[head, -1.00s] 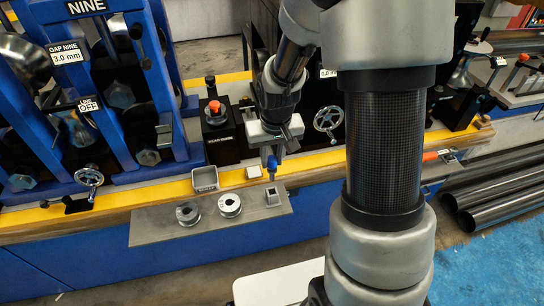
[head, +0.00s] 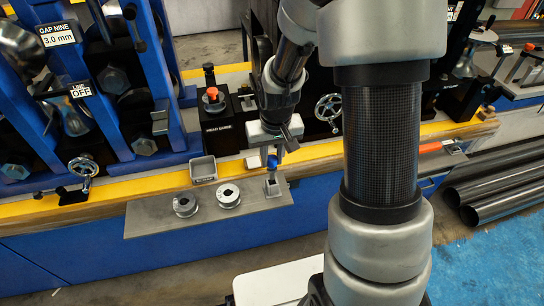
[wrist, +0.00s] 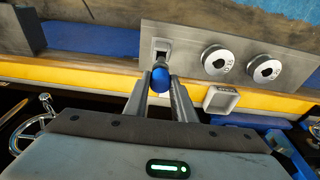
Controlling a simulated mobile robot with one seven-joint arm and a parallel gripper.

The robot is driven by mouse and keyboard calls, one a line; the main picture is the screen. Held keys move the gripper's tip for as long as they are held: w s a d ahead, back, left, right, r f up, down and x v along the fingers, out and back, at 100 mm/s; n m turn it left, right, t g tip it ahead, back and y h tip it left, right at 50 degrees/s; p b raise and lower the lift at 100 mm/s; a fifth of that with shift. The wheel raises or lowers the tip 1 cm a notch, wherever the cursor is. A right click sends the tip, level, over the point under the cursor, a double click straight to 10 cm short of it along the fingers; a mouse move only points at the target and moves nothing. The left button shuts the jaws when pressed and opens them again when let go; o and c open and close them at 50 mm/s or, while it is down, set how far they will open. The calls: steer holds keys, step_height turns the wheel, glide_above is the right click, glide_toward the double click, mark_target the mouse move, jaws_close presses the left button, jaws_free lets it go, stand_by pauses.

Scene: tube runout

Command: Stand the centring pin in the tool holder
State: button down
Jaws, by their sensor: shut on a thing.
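The centring pin (head: 271,169) shows as a blue knob with a little grey shank below it. My gripper (head: 275,155) is shut on it and holds it over the tool holder (head: 273,188), a small square metal socket on the grey plate's right end. In the wrist view the pin's blue end (wrist: 160,78) sits between my fingers (wrist: 158,95), with the tool holder (wrist: 161,47) just beyond it. The pin's lower end is close to the holder's mouth; whether it is inside cannot be told.
Two metal rings (head: 185,205) (head: 229,195) lie on the grey plate (head: 150,218) left of the holder. A square grey cup (head: 203,169) and a small pale block (head: 253,162) stand on the yellow ledge behind. A handwheel (head: 328,110) and blue machine frames stand farther back.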

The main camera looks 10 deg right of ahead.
mark_target(272, 170)
steer(key=shift+f+b, duration=2.25)
steer(key=shift+f, duration=0.6)
steer(key=c, duration=1.4)
jaws_free()
steer(key=shift+r, duration=0.15)
